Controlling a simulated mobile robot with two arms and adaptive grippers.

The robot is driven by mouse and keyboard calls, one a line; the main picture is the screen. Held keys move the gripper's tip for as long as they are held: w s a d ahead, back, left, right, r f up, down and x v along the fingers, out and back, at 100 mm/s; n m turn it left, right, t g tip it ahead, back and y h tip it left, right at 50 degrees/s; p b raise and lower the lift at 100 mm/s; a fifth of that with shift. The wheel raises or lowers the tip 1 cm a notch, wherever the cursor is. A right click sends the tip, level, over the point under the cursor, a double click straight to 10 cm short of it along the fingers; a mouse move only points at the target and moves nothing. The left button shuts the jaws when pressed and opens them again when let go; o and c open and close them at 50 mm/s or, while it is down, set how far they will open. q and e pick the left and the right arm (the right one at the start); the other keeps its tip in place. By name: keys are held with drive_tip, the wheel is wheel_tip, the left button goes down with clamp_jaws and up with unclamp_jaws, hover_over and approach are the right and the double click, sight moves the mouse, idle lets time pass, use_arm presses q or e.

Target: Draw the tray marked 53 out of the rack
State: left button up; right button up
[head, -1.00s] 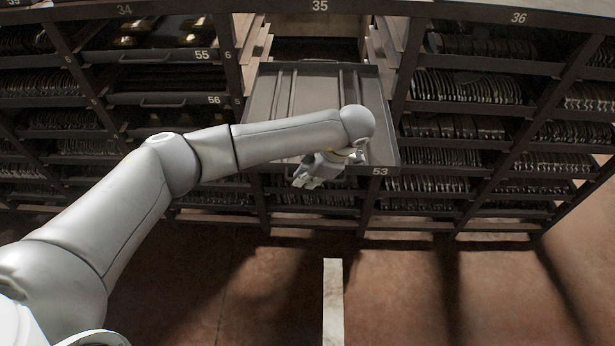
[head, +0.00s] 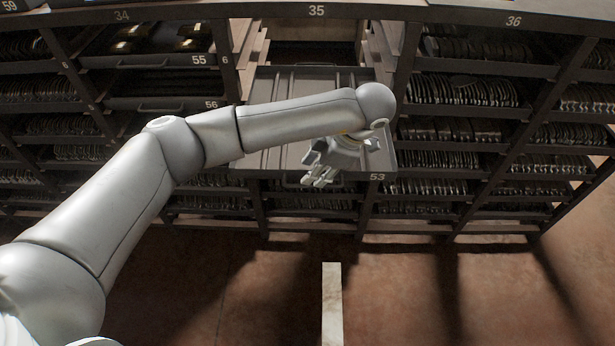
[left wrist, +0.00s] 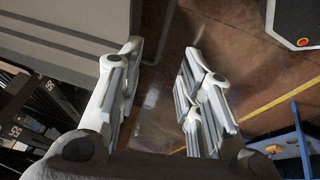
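The tray marked 53 (head: 280,120) is a grey, ribbed, shallow tray that stands well out of the rack's middle column. Its front right corner carries the number 53. My left arm crosses over it and hides part of its middle. My left gripper (head: 322,168) is at the tray's front edge, fingers spread. In the left wrist view the gripper (left wrist: 163,58) is open, with bare floor between its fingers. The tray (left wrist: 60,40) lies beside the left finger there; whether they touch I cannot tell. The tray's front handle is mostly hidden by the fingers. My right gripper is not in view.
The dark rack (head: 395,105) holds rows of brake shoes (head: 465,88) on both sides. Trays marked 55 (head: 145,62) and 56 (head: 150,103) sit in the left column. The brown floor (head: 420,290) before the rack is open, with a pale strip (head: 332,300).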

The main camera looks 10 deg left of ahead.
use_arm(q)
drive_tip(key=v, duration=0.5)
drive_tip(key=shift+r, duration=0.1)
idle(0.3)
